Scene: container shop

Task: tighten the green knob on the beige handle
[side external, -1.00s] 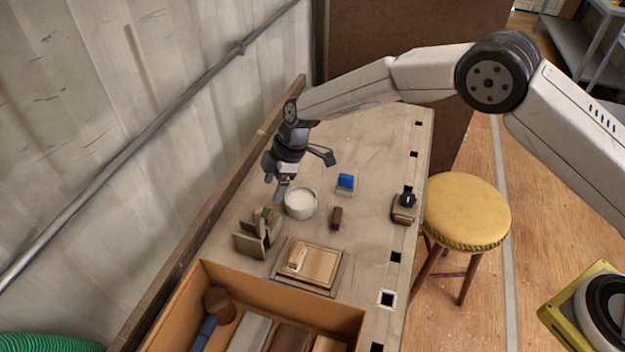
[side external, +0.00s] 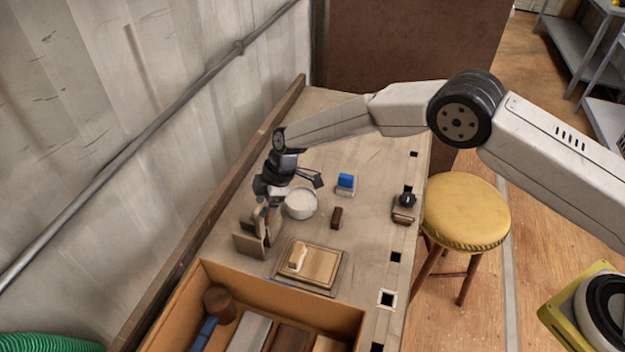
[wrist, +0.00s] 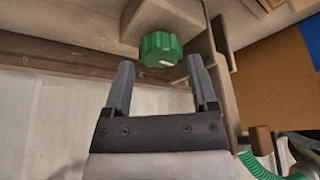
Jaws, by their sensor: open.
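The green knob (wrist: 160,48) shows in the wrist view, ribbed around its edge, with a small pale mark on it. It sits at the end of a beige handle (wrist: 172,14), which is partly cut off by the top edge. My gripper (wrist: 161,68) is open, its two fingers pointing toward the knob from either side, with nothing between their pads that I can see touching. In the side external view my gripper (side external: 267,203) is low over the wooden holder (side external: 249,243) near the wall, and it hides the knob there.
A white bowl (side external: 300,204) stands close right of my gripper. A blue-topped block (side external: 345,182), a small brown block (side external: 337,217) and a wooden board (side external: 318,262) are on the bench. An open box (side external: 188,308) with several pieces is at the front. The back bench is clear.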

